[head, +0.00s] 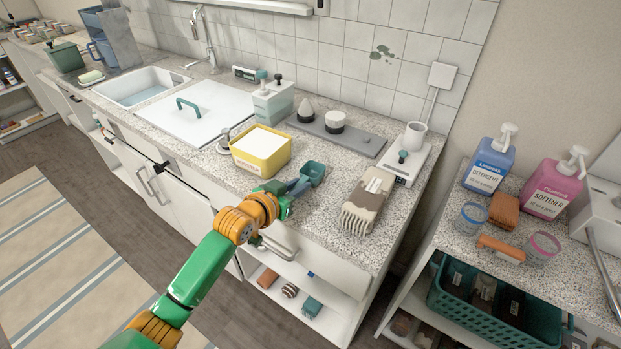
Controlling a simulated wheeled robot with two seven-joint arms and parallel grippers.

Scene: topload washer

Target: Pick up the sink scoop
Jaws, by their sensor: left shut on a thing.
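The sink scoop (312,173) is a small blue-teal scoop at the front of the speckled counter (318,220), right of the yellow tub. My left gripper (287,198) reaches it from the front edge of the counter, on a green and orange arm. It is shut on the scoop's handle; the fingertips are small and partly hidden by the wrist. The scoop's bowl points away from me to the upper right. I cannot tell whether the scoop touches the counter. My right gripper is not in view.
A yellow tub (261,164) with white contents stands just left of the scoop. A grey tray (362,144) with small items and a white scale (407,163) stand behind. A sink (178,78) is at the left.

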